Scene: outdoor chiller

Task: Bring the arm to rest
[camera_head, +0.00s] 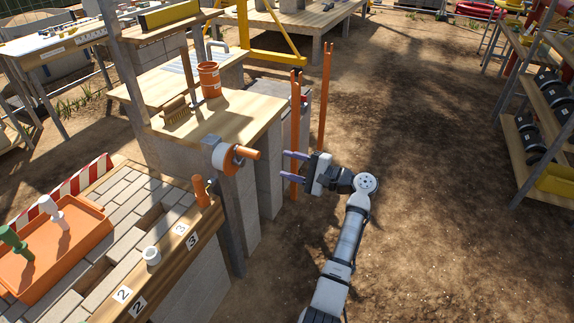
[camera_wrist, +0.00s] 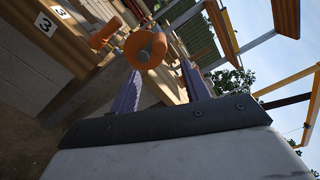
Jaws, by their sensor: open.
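My gripper (camera_head: 296,166) is open and empty, with its two purple fingers apart and pointing left in the head view. It hangs in the air at the end of my arm, right of an orange and white roll-like part (camera_head: 226,157) with an orange peg. A gap shows between the fingertips and that peg. In the wrist view my gripper (camera_wrist: 160,88) has its fingers spread, and the round orange part (camera_wrist: 140,47) shows beyond them.
Two upright orange posts (camera_head: 325,95) stand close behind my gripper. A wooden-topped block table (camera_head: 240,110) holds an orange bucket (camera_head: 209,79) and a brush (camera_head: 175,111). An orange tray (camera_head: 55,255) lies at lower left. Bare ground (camera_head: 440,200) is free right of my arm.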

